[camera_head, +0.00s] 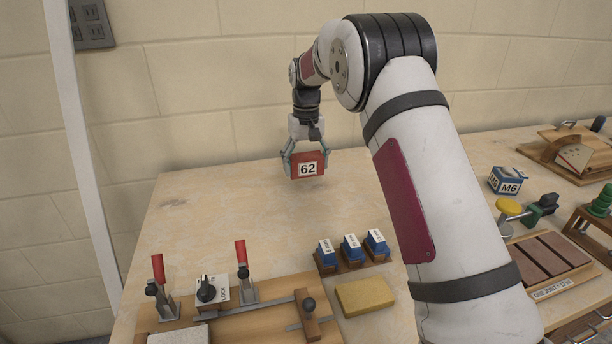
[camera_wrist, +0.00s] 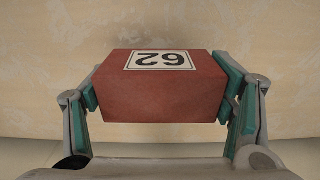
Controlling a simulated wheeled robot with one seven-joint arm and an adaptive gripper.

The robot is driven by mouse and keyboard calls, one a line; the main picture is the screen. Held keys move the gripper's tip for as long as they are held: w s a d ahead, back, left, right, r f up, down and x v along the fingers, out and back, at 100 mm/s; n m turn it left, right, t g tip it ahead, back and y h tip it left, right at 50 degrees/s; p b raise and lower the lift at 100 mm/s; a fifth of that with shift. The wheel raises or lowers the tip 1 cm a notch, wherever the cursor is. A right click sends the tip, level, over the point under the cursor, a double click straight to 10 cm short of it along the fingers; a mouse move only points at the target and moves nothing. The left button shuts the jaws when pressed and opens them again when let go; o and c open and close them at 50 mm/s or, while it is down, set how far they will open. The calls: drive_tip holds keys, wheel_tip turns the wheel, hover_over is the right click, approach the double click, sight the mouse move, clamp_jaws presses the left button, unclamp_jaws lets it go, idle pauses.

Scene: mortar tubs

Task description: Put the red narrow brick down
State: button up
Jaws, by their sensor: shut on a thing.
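The red narrow brick (camera_head: 307,170) bears a white label reading 62. My gripper (camera_head: 305,160) is shut on it, with one finger against each end. In the wrist view the brick (camera_wrist: 160,100) sits level between the teal finger pads of my gripper (camera_wrist: 162,95), its label upside down in that picture. The brick is over the bare back part of the wooden table (camera_head: 225,205). A small shadow shows close by it in the head view. I cannot tell whether its underside touches the table.
Three blue labelled blocks (camera_head: 351,248) stand in front, with a yellow sponge-like block (camera_head: 365,296) nearer. A clamp board with red-handled clamps (camera_head: 242,270) lies front left. A blue M6 box (camera_head: 505,181) and a tray of dark red bricks (camera_head: 548,264) are at the right. The table around the gripper is clear.

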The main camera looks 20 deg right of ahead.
sight(306, 175)
drive_tip(key=shift+f, duration=1.7)
drive_tip(key=shift+f, duration=0.1)
drive_tip(key=o, duration=1.5)
drive_tip(key=shift+f, duration=0.1)
wheel_tip(306, 175, up, 12)
drive_tip(key=shift+r, duration=0.25)
